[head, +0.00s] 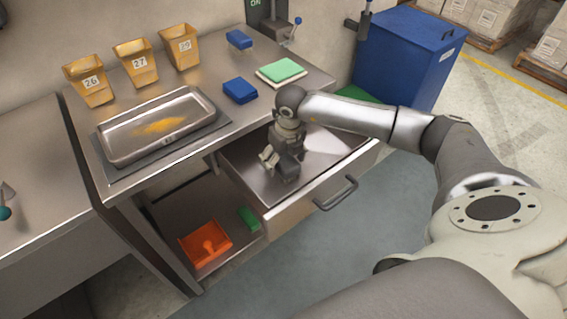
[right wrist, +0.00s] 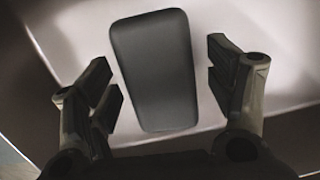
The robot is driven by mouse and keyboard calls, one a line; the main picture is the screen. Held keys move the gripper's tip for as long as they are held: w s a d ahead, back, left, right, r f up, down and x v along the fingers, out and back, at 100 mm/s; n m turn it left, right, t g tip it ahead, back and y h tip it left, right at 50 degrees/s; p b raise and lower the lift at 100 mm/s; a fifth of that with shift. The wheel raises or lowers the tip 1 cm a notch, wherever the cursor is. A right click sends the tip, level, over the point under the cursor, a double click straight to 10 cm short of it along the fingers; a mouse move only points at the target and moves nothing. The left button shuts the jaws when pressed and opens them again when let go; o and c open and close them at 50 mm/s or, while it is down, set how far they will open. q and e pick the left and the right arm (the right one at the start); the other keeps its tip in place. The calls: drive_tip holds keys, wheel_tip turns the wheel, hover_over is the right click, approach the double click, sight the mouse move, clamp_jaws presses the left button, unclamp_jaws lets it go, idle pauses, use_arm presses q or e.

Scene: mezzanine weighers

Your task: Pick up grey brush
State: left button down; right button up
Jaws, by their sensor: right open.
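The grey brush shows in the right wrist view as a dark grey, rounded block (right wrist: 155,70), lying a little tilted on the light metal floor of the open drawer (head: 322,143). My right gripper (head: 276,164) is down in the drawer, pointing downward. In the right wrist view its two fingers (right wrist: 163,92) are open, one on each side of the block, with a gap on both sides. In the head view the gripper largely hides the block. My left gripper is in neither view.
The drawer's front handle (head: 336,193) faces me. On the steel bench above are a metal tray (head: 112,155) with orange powder, numbered yellow bins (head: 136,64), blue blocks (head: 240,91) and a green-topped pad (head: 281,71). An orange dustpan (head: 190,254) and green block (head: 248,219) lie below.

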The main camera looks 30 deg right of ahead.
drive_tip(key=c, duration=1.2)
drive_tip(key=shift+o, duration=0.2)
drive_tip(key=shift+r, duration=0.15)
